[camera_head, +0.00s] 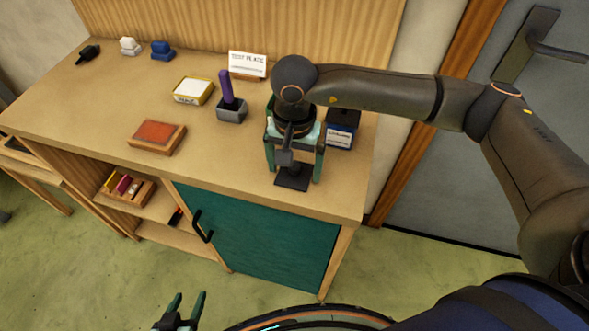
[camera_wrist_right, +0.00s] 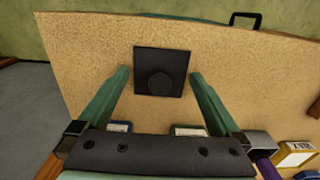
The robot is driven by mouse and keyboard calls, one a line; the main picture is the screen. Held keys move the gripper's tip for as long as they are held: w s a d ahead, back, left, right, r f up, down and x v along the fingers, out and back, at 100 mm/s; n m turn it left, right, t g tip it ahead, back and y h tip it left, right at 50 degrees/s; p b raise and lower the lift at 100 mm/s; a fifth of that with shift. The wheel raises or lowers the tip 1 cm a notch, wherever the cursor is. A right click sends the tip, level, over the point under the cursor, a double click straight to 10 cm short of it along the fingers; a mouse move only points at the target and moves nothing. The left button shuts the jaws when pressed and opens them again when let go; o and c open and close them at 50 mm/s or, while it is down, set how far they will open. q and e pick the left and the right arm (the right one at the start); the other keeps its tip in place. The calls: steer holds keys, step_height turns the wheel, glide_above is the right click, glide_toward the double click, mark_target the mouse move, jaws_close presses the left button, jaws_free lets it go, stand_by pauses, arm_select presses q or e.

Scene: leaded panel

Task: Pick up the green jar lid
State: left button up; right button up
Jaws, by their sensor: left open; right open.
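I cannot clearly make out a green jar lid in either view. My right gripper (camera_head: 294,168) is open over the right part of the worktop, pointing down. A black square plate (camera_head: 293,180) lies on the worktop below it. In the right wrist view, the plate (camera_wrist_right: 148,68) with its dark round knob sits between the spread green fingers of the right gripper (camera_wrist_right: 159,74), with nothing held. A small green patch shows behind my right wrist in the head view, mostly hidden. My left gripper (camera_head: 187,302) is open and empty, low in front of the cabinet.
The worktop (camera_head: 90,110) also holds an orange-topped block (camera_head: 157,136), a yellow-edged box (camera_head: 193,91), a purple-handled tool in a grey block (camera_head: 231,104), a white sign (camera_head: 247,65) and a blue labelled box (camera_head: 341,131). The teal cabinet door (camera_head: 255,240) is shut.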

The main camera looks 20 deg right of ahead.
steer(key=c, duration=1.1)
steer(key=shift+r, duration=0.15)
